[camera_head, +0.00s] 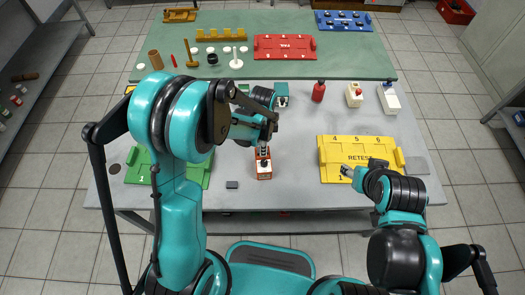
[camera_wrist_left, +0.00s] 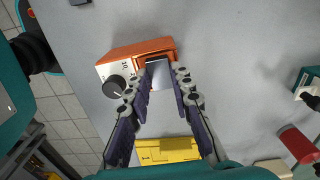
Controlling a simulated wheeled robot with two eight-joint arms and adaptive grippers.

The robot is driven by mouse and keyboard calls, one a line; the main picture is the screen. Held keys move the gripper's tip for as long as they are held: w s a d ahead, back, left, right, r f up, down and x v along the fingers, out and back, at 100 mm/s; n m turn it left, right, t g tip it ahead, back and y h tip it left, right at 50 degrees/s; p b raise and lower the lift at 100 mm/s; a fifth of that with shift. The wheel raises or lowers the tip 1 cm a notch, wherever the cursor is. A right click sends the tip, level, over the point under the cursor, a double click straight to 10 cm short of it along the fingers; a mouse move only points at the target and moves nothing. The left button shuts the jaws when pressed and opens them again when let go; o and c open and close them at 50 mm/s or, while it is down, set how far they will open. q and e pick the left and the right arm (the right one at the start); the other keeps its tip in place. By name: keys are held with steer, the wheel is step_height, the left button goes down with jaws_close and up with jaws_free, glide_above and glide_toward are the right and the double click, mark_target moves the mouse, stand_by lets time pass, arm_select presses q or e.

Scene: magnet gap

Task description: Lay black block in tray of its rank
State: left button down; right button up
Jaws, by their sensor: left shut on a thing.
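My left gripper (camera_head: 264,141) is over the orange device (camera_head: 264,170) at the table's middle. In the left wrist view its two fingers (camera_wrist_left: 162,80) are closed on a small grey block (camera_wrist_left: 159,72) at the device's opening; its shine hides its true colour. The orange device, with a black dial (camera_wrist_left: 116,87), is beside the fingertips. A separate dark block (camera_head: 232,184) lies on the table left of the device. A green tray (camera_head: 190,178) is partly behind my left arm. A yellow RETEST tray (camera_head: 330,172) is at right, a red FAIL tray (camera_head: 285,55) at the back. My right gripper (camera_head: 347,172) is over the yellow tray's front; its fingers are unclear.
A blue tray (camera_head: 343,27) stands far back. A red bottle (camera_head: 318,92), a white item with a red part (camera_head: 354,95) and a white device (camera_head: 389,102) stand behind the yellow tray. Pegs and discs occupy the green mat (camera_head: 350,65). Bare table lies between device and yellow tray.

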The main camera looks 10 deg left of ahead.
arm_select(q)
steer(key=shift+r+p, duration=1.65)
steer(key=shift+r, duration=0.85)
arm_select(e)
step_height(320, 180, up, 3)
steer(key=shift+r, duration=0.15)
arm_select(q)
steer(key=shift+d+f, duration=0.1)
steer(key=shift+f, duration=0.05)
